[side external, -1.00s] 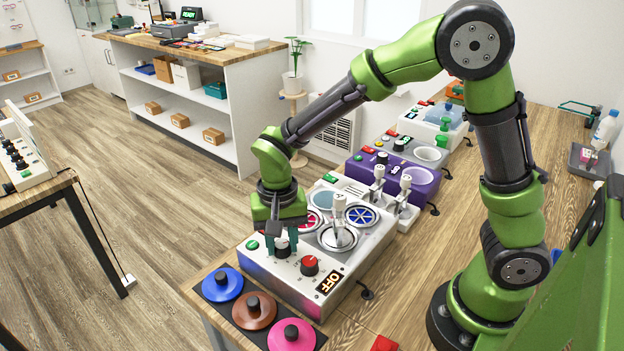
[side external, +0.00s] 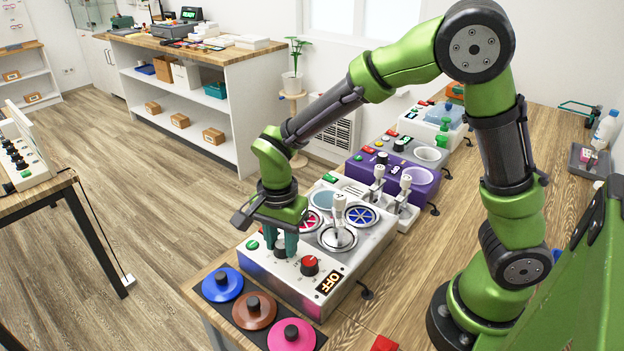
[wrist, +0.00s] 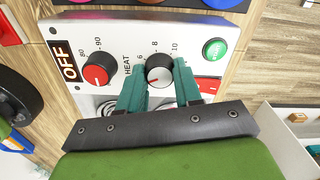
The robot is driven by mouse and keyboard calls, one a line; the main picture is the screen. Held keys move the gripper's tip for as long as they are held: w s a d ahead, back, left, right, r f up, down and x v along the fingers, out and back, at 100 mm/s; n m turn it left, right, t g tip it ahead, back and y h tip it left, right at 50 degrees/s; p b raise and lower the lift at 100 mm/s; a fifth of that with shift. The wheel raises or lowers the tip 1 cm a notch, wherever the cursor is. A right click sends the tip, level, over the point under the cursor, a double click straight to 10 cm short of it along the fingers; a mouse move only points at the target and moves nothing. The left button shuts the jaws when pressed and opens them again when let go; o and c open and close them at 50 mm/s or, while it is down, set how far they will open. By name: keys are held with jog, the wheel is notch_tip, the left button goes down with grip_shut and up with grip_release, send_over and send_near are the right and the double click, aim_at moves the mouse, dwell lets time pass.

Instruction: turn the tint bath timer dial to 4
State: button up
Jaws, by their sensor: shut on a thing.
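The dial with the black rim and pale cap (wrist: 159,71) sits on the tint bath's white panel (wrist: 126,30), with 6, 8 and 10 printed around it. A short red mark on its cap points left and slightly down in the wrist view, below the 6. Lower numbers are hidden by my fingers. My gripper (side external: 285,246) is shut on this dial, one teal finger on each side, also in the wrist view (wrist: 161,82). In the side view the dial (side external: 280,253) is partly hidden by the fingers.
A red-capped dial (wrist: 97,74) marked 80 and 90, near the word HEAT, sits close to my left finger. An OFF display (side external: 329,283) and green button (wrist: 214,48) are on the same panel. Blue, brown and pink lids (side external: 222,284) lie in front.

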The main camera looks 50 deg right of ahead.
aim_at(281, 244)
dwell(0.4)
jog(key=o, duration=1)
jog(key=shift+o, duration=0.2)
notch_tip(281, 244, up, 17)
